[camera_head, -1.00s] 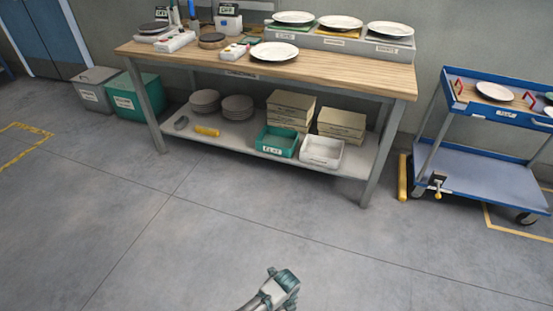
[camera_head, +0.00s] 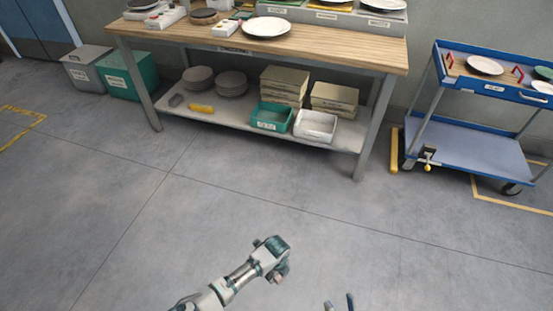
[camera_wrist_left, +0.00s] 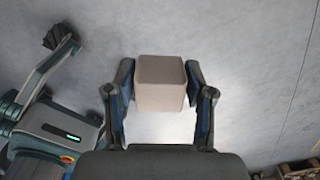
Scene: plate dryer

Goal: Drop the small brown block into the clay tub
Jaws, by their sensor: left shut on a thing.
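In the left wrist view, a small brown block (camera_wrist_left: 160,84) sits between the fingers of my left gripper (camera_wrist_left: 160,88), which is shut on it. Grey floor lies behind the block. In the head view an arm comes in from the lower left, but the block is not clear there. My right gripper (camera_head: 339,302) shows only as two fingertips at the bottom edge, apart with nothing between them. A green tub (camera_head: 270,126) and a white tub (camera_head: 316,137) stand on the bench's lower shelf. Their labels are too small to read, so I cannot tell which is the clay tub.
The wooden-topped bench (camera_head: 330,45) holds plates and devices. Its lower shelf (camera_head: 240,123) also carries stacked plates, boxes and a yellow item. A blue cart (camera_head: 465,150) stands right, and two bins (camera_head: 128,82) stand left. The floor before the bench is clear.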

